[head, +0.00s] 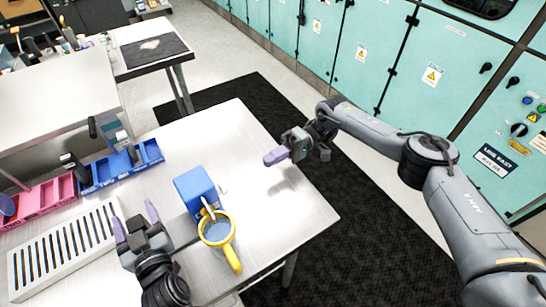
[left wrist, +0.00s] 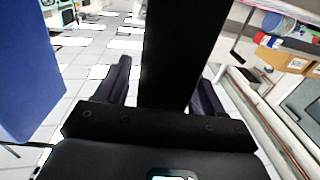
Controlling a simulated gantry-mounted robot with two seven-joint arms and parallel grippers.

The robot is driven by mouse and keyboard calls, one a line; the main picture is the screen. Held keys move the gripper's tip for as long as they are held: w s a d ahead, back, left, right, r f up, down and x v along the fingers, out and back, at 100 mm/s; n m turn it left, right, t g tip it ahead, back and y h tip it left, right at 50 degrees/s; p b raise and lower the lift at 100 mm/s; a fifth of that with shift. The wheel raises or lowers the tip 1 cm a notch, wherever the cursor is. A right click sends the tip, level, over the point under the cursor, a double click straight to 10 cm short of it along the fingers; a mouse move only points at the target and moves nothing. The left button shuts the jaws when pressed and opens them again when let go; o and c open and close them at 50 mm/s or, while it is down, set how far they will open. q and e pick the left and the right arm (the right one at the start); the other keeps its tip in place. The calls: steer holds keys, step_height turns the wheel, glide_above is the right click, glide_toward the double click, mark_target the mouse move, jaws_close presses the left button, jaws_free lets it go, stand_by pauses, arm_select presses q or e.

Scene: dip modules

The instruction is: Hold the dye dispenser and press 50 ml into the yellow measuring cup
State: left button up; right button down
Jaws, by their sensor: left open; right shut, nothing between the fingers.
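The blue dye dispenser (head: 194,186) stands on the table in the head view, with its pale spout over the yellow measuring cup (head: 233,258). The cup stands in front of it, handle toward the viewer; its inside looks grey-blue, and I cannot read a level. My left gripper (head: 135,219) is open, left of the dispenser and apart from its blue body. In the left wrist view, a blue surface (left wrist: 25,75), probably the dispenser, fills the left edge. A dark upright bar (left wrist: 183,50) shows between the open fingers. My right gripper (head: 275,157) is shut and empty, right of and beyond the dispenser.
A white slotted rack (head: 65,245) lies at the table's left. Behind it are a pink bin (head: 45,198) and a blue bin (head: 110,172) with upright tools. The table's right part (head: 285,205) is clear up to its edge.

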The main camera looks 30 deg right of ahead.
arm_select(q)
steer(key=shift+s, duration=0.15)
arm_select(e)
steer(key=shift+r, duration=0.15)
arm_select(q)
steer(key=shift+s+d+r+p, duration=0.1)
steer(key=shift+s+p, duration=0.8)
steer(key=shift+s, duration=0.35)
steer(key=s+p, duration=0.3)
steer(key=s, duration=0.3)
steer(key=shift+s+d, duration=0.15)
steer(key=shift+d, duration=0.05)
arm_select(e)
steer(key=shift+r, duration=2.25)
